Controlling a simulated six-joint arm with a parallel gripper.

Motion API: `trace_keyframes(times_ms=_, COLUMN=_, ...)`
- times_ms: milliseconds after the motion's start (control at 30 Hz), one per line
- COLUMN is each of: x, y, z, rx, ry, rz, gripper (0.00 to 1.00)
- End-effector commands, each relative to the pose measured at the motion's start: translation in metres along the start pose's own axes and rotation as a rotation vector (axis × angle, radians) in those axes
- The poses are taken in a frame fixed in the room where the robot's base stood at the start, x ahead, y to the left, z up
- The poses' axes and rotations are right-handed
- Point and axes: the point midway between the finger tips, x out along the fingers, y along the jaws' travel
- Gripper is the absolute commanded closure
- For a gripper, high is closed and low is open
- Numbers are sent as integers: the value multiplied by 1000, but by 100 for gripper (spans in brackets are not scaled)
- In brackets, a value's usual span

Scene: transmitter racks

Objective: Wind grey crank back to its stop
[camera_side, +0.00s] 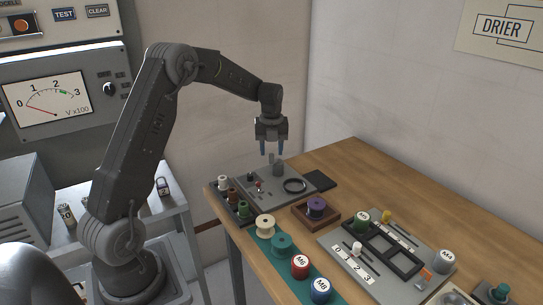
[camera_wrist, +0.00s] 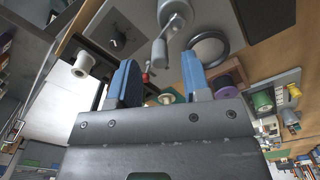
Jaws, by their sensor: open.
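The grey crank (camera_wrist: 166,35) stands up from a grey plate (camera_side: 262,202) at the far left end of the wooden table. In the wrist view its round end is at the top and its arm comes down between my fingertips. In the side view the crank (camera_side: 278,170) is a short grey post with a small upright piece beside it. My gripper (camera_side: 272,150) points down just above the crank, with its two blue fingers apart. In the wrist view my gripper (camera_wrist: 160,66) is empty, a finger on each side of the crank's lower end. I cannot tell whether they touch.
A small red-tipped lever (camera_side: 259,185) and a dark ring (camera_side: 295,185) share the plate. A rack of spools (camera_side: 230,195) is at its left. A purple spool (camera_side: 316,206) sits in a wooden tray nearby. The table's back right is clear.

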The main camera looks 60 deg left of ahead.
Motion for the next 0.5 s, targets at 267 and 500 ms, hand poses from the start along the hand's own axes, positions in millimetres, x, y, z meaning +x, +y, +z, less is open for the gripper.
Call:
trace_keyframes(times_ms=267, x=25, y=0, z=0, rx=0, ry=0, rz=0, gripper=56)
trace_keyframes(times_ms=500, x=26, y=0, z=0, rx=-1, ry=-1, rz=-1, gripper=56)
